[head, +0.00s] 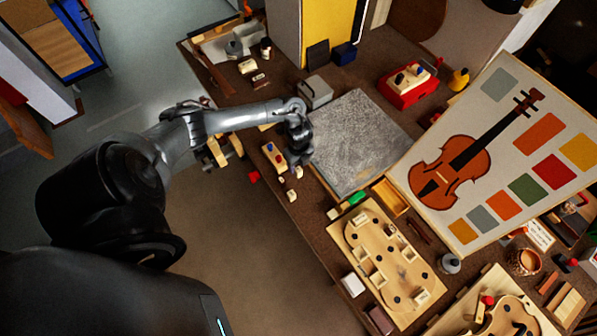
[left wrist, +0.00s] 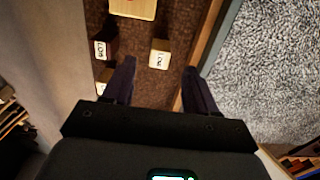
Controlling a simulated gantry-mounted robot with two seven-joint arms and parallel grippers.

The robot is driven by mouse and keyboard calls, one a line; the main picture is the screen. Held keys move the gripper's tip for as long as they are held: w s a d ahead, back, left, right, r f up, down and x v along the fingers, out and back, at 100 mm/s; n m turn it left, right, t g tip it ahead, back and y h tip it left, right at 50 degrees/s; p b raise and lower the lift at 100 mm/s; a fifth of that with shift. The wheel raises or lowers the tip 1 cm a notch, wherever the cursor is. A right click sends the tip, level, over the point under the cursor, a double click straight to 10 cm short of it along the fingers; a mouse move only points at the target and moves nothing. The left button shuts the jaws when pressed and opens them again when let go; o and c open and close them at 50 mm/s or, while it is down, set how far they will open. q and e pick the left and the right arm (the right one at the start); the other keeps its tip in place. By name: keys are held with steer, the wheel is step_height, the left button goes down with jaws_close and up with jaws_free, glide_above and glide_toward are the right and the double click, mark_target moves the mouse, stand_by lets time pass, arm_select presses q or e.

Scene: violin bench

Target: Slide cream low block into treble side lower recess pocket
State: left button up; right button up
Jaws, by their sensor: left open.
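A cream block (left wrist: 159,53) marked LOW stands on the brown bench, just beyond and between my left gripper's fingertips in the left wrist view. It appears as a small pale block (head: 299,172) in the head view. My left gripper (left wrist: 159,78) is open and empty, with a finger to either side of the block's line. In the head view this gripper (head: 300,152) hangs beside the grey mat. The pale wooden mould board (head: 400,275), with several pockets and dark holes, lies toward the front right. I cannot tell which pocket is the treble side lower one.
A darker block (left wrist: 105,47) with a similar label stands left of the cream one. A wooden tray edge (left wrist: 133,9) lies beyond. The grey mat (head: 360,140) has a raised edge beside the gripper. A green piece (head: 357,198) lies between mat and mould.

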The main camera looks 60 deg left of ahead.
mark_target(298, 169)
arm_select(q)
steer(key=shift+f+b, duration=0.55)
steer(key=shift+f, duration=2.55)
steer(key=c, duration=1)
